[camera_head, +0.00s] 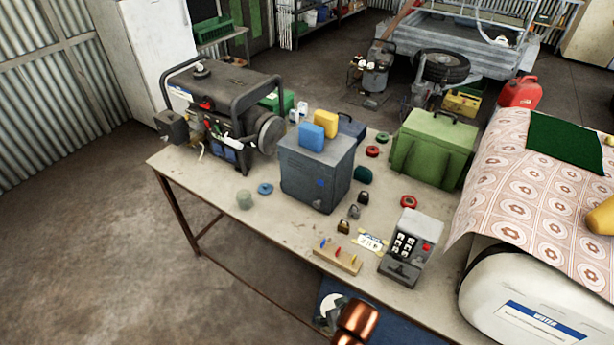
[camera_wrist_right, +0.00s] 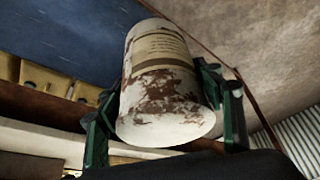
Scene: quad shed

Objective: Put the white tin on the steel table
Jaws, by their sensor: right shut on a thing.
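The white tin (camera_wrist_right: 165,85) fills the middle of the right wrist view. It has rust-brown patches and a beige printed label. My right gripper (camera_wrist_right: 162,100) is shut on it, one green finger on each side, and the tin is tilted a little. A long table (camera_head: 255,225) with a worn pale top and rust-brown legs runs across the head view; I cannot tell for sure whether this is the steel table. Neither the tin nor my right gripper can be made out clearly in the head view. My left gripper is in neither view.
A generator (camera_head: 225,110), a grey metal box (camera_head: 315,175), a green case (camera_head: 432,148) and a keypad box (camera_head: 410,245) crowd the table. A peg board (camera_head: 338,257) lies near its front edge.

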